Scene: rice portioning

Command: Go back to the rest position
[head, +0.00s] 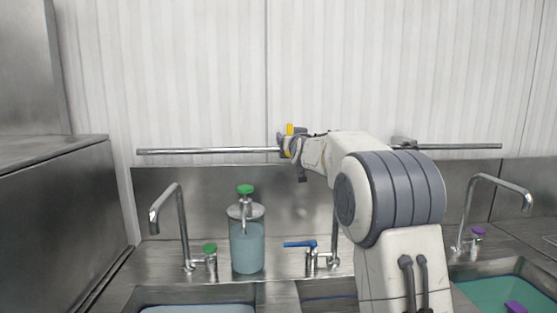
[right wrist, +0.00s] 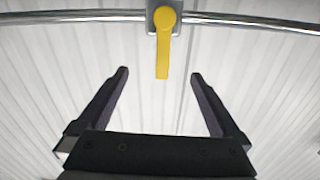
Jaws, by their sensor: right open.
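My right arm reaches forward in the head view, and its gripper (head: 297,151) is at the wall pipe (head: 210,151), partly hidden by the wrist. In the right wrist view my right gripper (right wrist: 160,74) is open, with its two dark fingers spread and nothing held. A yellow lever (right wrist: 163,50) on the pipe (right wrist: 85,16) points into the gap between the fingertips, apart from both. In the head view the yellow lever (head: 290,129) shows just above the pipe. My left gripper is not in view.
Below the arm is a steel sink counter with a left faucet (head: 181,225), a right faucet (head: 497,181), and a blue-handled tap (head: 300,244). A clear dispenser of bluish liquid (head: 247,247) stands behind the basins. A steel cabinet (head: 50,215) stands at left.

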